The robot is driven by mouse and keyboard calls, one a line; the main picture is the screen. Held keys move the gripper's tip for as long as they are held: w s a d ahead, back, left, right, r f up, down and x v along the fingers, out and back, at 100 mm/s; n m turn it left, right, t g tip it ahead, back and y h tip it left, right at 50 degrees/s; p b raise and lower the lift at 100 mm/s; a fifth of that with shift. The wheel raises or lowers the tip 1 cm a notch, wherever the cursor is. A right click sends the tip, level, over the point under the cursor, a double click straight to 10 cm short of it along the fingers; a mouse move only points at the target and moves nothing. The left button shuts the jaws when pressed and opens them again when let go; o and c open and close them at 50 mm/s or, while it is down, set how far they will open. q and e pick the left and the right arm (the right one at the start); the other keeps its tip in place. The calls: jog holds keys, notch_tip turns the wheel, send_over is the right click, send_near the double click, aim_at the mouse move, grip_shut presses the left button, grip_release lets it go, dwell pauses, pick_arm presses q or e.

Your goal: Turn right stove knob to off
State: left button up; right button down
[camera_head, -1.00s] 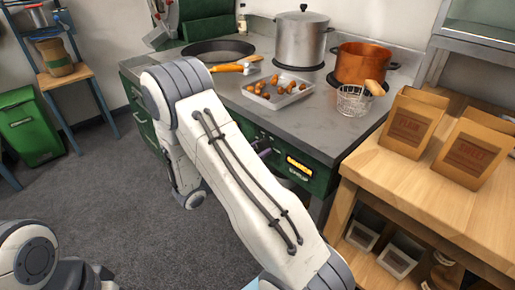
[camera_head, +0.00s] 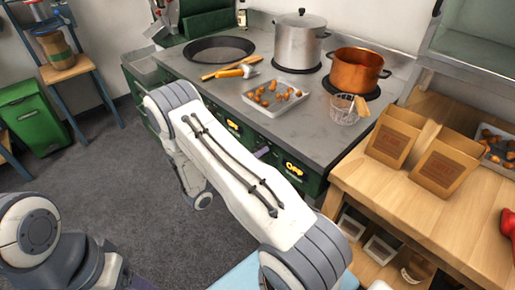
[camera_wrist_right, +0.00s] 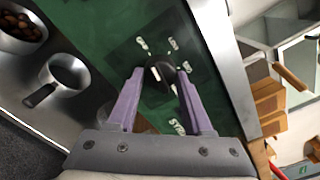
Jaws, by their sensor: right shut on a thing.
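The right stove knob (camera_wrist_right: 160,72) is a dark knob on the green stove front in the right wrist view, with white markings around it. My right gripper (camera_wrist_right: 160,78) has its two purple fingers closed around it, one on each side. In the head view my right arm hides the knob, and only a bit of a purple finger (camera_head: 262,152) shows.
The stove top (camera_head: 225,90) carries a black pan (camera_head: 218,50), a steel pot (camera_head: 299,42), a copper pot (camera_head: 357,70), a tray of chestnuts (camera_head: 262,110) and a wire basket (camera_head: 343,112). Paper bags (camera_head: 445,165) stand on the wooden table (camera_head: 400,200) at right.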

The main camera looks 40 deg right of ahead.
jog(key=shift+n+p, duration=0.5)
jog(key=shift+n, duration=0.3)
jog(key=shift+c, duration=1.6)
grip_release()
jog(key=shift+a, duration=0.1)
jog(key=a, duration=1)
jog(key=shift+s+a+b, duration=0.15)
jog(key=shift+s+b, duration=0.15)
jog(key=shift+s, duration=0.1)
